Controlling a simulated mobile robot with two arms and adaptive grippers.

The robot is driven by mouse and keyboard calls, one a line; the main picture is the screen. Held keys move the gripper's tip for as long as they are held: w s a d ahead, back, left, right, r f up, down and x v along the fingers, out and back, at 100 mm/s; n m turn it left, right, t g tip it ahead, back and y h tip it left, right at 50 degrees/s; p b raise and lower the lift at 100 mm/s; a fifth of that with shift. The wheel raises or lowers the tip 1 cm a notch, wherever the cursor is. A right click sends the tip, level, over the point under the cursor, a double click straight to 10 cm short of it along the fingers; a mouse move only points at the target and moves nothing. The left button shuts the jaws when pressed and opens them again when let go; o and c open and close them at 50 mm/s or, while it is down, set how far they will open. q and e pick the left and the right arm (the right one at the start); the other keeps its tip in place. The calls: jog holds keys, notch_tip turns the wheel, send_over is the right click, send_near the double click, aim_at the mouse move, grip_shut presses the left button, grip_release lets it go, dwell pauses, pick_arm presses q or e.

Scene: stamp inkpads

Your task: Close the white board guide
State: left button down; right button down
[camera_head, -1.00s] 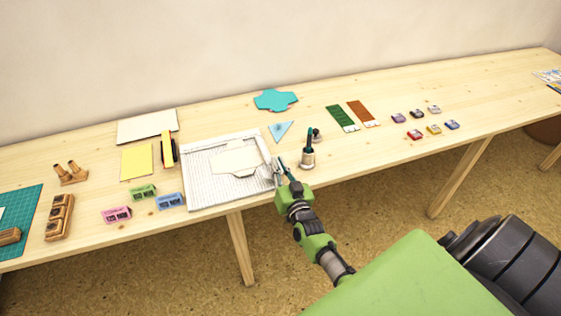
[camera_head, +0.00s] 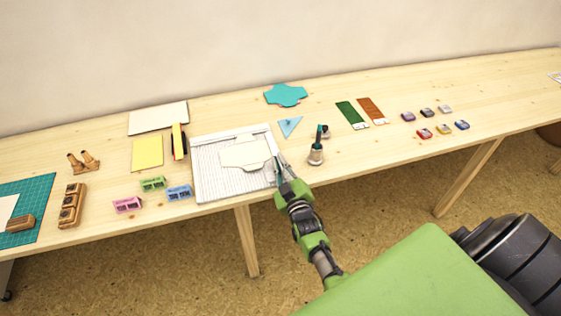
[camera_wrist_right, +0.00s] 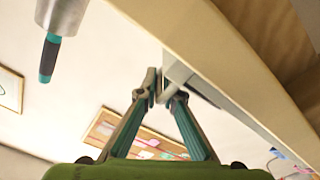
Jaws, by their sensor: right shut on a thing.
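The white board (camera_head: 207,187) with a printed grid lies flat near the table's front edge, left of the middle in the head view. A cream cut-out piece lies on it. My right gripper (camera_head: 278,170) is at the board's right side, near its front corner. In the wrist view my right gripper (camera_wrist_right: 162,92) is shut on a small part at the edge of a grey piece, which looks like the board's guide. The fingers hide most of the held part, and how far the guide stands open cannot be told. My left gripper is not in view.
Pink (camera_head: 127,205), green and blue blocks sit left of the board. Several small inkpads (camera_head: 424,133) lie at the right.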

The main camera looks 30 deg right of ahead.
jog(key=shift+s+d+f+n, duration=0.1)
jog(key=shift+d+f+n, duration=0.1)
jog(key=shift+n, duration=0.1)
jog(key=shift+r, duration=0.1)
jog(key=c, duration=2.2)
grip_release()
jog(key=shift+s, duration=0.15)
jog(key=shift+w, duration=0.25)
jog(key=shift+a, duration=0.1)
jog(key=v, duration=1.2)
